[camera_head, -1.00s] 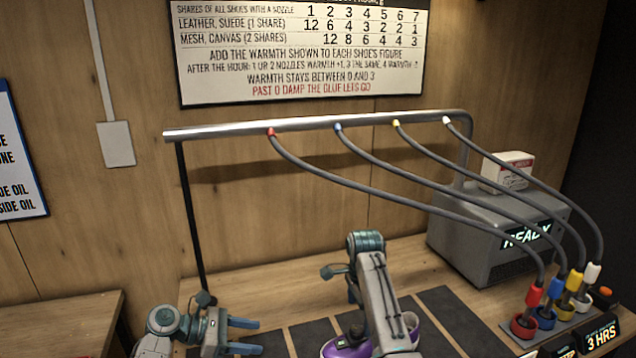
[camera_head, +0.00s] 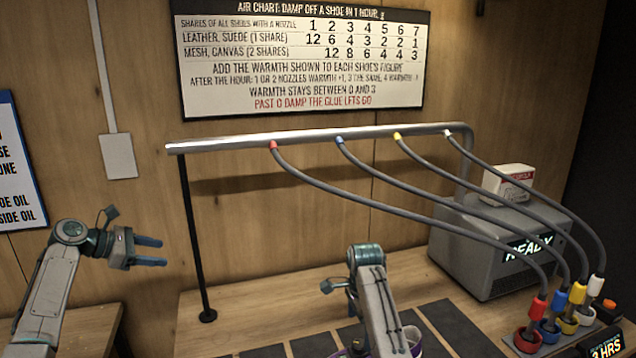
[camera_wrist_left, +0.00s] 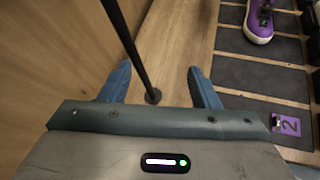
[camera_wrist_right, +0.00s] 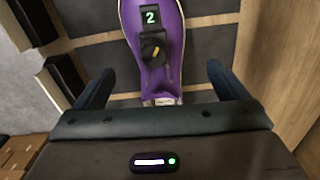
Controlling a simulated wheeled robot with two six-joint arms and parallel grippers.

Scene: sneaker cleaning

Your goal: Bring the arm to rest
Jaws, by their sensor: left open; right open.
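My left gripper (camera_head: 150,252) is raised at the left, in front of the wood wall and left of the black post. It is open and empty; its two blue fingers also show apart in the left wrist view (camera_wrist_left: 165,85). My right arm reaches over the bench in the head view, where its fingers are hidden behind the wrist. In the right wrist view my right gripper (camera_wrist_right: 152,85) is open above a purple shoe (camera_wrist_right: 168,72). A black piece with a dial and a lit green "2" sits on that shoe. Nothing is held between these fingers.
A metal rail (camera_head: 320,137) on a black post (camera_head: 194,240) carries several grey hoses. Their coloured nozzles stand in cups at the right. A grey box (camera_head: 505,250) reading "READY" stands behind them. Dark mats (camera_head: 445,325) line the bench. Another purple shoe (camera_wrist_left: 258,22) shows in the left wrist view.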

